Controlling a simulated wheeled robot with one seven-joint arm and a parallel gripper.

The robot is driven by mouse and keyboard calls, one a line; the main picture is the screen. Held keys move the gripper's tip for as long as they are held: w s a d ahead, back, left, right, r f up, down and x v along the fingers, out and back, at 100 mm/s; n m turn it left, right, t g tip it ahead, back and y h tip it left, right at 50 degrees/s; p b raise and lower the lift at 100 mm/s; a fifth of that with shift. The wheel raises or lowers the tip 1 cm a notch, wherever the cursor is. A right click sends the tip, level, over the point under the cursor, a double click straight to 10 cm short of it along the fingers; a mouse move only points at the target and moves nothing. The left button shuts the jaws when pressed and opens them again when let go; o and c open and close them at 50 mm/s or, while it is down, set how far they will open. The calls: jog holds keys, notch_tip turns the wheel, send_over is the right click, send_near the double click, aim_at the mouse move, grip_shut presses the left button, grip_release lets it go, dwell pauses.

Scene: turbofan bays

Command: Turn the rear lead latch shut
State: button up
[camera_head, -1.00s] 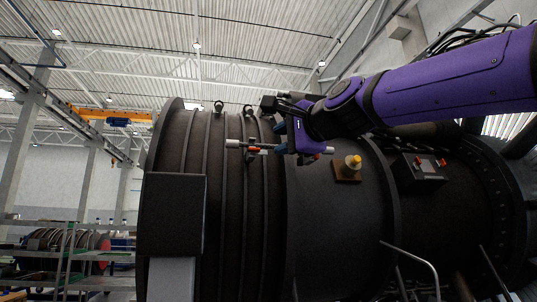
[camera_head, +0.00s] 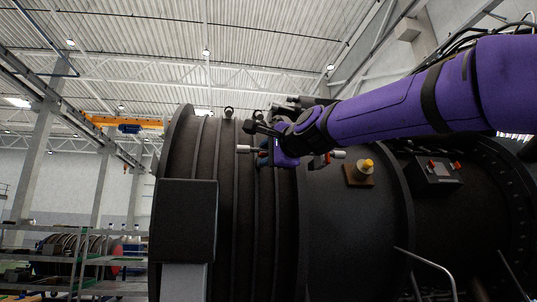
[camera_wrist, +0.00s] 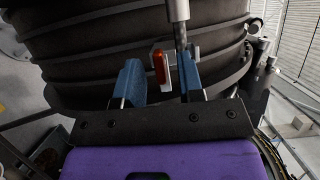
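A latch with a red handle (camera_wrist: 158,66) on a pale bracket (camera_wrist: 167,82) shows in the wrist view, between the two blue fingers of my gripper (camera_wrist: 157,75). The fingers are apart, and I see a gap on each side of the handle. A grey rod (camera_wrist: 178,12) runs down beside the right finger. In the head view my gripper (camera_head: 264,153) covers this latch; only the rod's pale left end (camera_head: 243,149) sticks out. A second red latch (camera_head: 321,161) with a pale rod end (camera_head: 339,154) sits to the right. Which one is the rear latch I cannot tell.
The dark ribbed engine casing (camera_head: 340,225) fills the middle. A yellow-topped knob on a brown plate (camera_head: 359,181) and a box with red fittings (camera_head: 436,171) are to the right. A dark block (camera_head: 183,222) stands at the front left. A pale bent rail (camera_head: 430,263) is at lower right.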

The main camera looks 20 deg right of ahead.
grip_shut()
jog(key=shift+n, duration=0.3)
jog(key=n+g+h, duration=0.1)
jog(key=n+h, duration=0.1)
jog(key=n, duration=0.2)
jog(key=n+g+h, duration=0.2)
jog(key=n, duration=0.2)
jog(key=n+g+h, duration=0.1)
jog(key=n+h, duration=0.1)
jog(key=n, duration=0.2)
jog(key=shift+w+a+r+n, duration=0.1)
jog(key=shift+a+r+n, duration=0.2)
jog(key=shift+n, duration=0.1)
dwell(0.4)
dwell(0.5)
